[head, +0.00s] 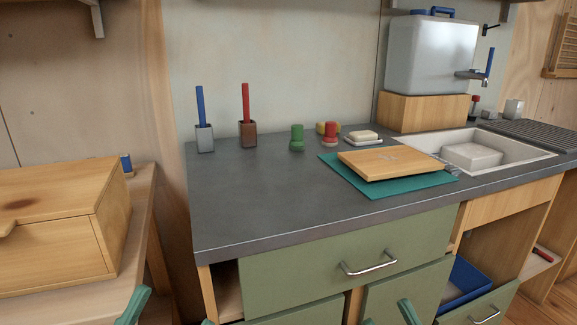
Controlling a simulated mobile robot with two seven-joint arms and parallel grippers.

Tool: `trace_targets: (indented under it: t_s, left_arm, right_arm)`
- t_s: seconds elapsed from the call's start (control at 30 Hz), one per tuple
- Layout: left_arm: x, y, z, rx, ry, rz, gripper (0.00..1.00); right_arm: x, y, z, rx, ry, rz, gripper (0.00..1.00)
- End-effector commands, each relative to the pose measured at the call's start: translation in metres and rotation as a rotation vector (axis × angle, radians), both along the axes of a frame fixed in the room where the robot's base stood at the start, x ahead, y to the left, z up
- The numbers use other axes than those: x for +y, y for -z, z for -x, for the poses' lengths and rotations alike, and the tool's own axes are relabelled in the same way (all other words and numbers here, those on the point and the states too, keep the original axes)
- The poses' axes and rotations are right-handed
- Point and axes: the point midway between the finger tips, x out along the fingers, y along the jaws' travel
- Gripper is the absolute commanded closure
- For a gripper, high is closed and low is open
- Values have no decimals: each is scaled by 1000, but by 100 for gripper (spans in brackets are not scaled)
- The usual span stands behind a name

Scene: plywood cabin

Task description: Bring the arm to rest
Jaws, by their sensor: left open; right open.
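My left gripper (170,314) shows only as teal fingertips at the bottom edge, left of the counter's front. The fingertips are apart with nothing seen between them. My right gripper (387,316) also shows only as teal fingertips at the bottom edge, in front of the green cabinet fronts. It is open, and I see nothing held. Both grippers are low, below the level of the dark countertop (260,205). The rest of both arms is out of view.
A green drawer front (350,255) with a metal handle is close ahead. A lower drawer (485,310) at right stands open with a blue bin (465,283). A wooden box (50,245) sits on the left table. The countertop's front left is clear.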

Motion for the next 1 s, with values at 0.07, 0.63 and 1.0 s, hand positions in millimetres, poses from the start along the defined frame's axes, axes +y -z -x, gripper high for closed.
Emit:
trace_targets:
  t_s: [0.07, 0.63, 1.0]
  left_arm:
    - [0, 0, 0, 0, 0, 0, 22]
    - [15, 27, -65, 508, -112, -30, 22]
    - [34, 97, -55, 1091, -212, -63, 22]
  right_arm:
    - [-2, -23, 14, -48, 14, 1, 56]
    - [-18, -8, -44, 434, 132, 46, 56]
    - [-38, 63, -35, 1016, 226, 88, 56]
